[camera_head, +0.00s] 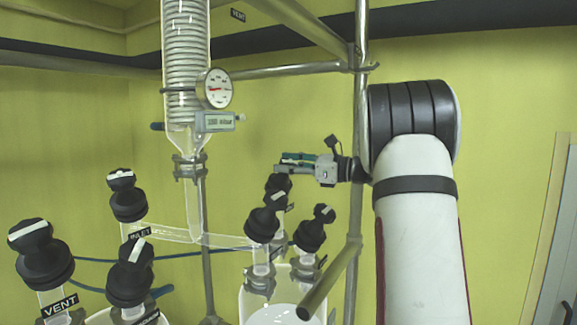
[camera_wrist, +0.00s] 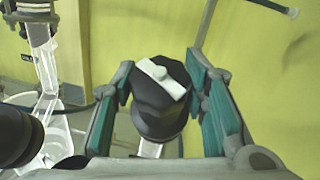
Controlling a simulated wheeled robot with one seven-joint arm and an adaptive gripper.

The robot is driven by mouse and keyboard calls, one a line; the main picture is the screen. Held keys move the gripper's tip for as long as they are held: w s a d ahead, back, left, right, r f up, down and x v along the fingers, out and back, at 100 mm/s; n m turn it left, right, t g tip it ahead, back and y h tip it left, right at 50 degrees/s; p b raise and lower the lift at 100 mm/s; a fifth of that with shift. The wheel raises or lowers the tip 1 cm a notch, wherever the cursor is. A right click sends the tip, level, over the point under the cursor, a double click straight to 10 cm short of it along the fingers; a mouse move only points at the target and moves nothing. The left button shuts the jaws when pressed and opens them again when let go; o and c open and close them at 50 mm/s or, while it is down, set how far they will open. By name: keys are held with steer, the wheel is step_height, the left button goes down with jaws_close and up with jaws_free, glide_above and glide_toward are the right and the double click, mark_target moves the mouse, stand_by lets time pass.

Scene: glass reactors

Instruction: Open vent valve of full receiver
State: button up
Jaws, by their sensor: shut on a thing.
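My gripper (camera_head: 286,163) is at the back of the right glass receiver (camera_head: 243,306), shut on a black valve knob (camera_head: 278,188). In the wrist view my gripper (camera_wrist: 159,62) has a green-padded finger on each side of this knob (camera_wrist: 160,112). A white bar on the knob's top runs slantwise from upper left to lower right. The label by this knob is too small to read. The receiver holds white contents. Two other black knobs stand on it, one at the front left (camera_head: 262,224) and one at the right (camera_head: 311,236).
A left vessel (camera_head: 98,318) carries several black knobs; its front-left one (camera_head: 40,254) has a VENT label and its rear one (camera_head: 128,201) an INLET label. A coil condenser (camera_head: 186,60) with a gauge (camera_head: 215,89) hangs above. A metal frame post (camera_head: 354,210) stands close to my arm.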

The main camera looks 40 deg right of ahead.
steer(key=o, duration=1.2)
steer(key=v, duration=1.2)
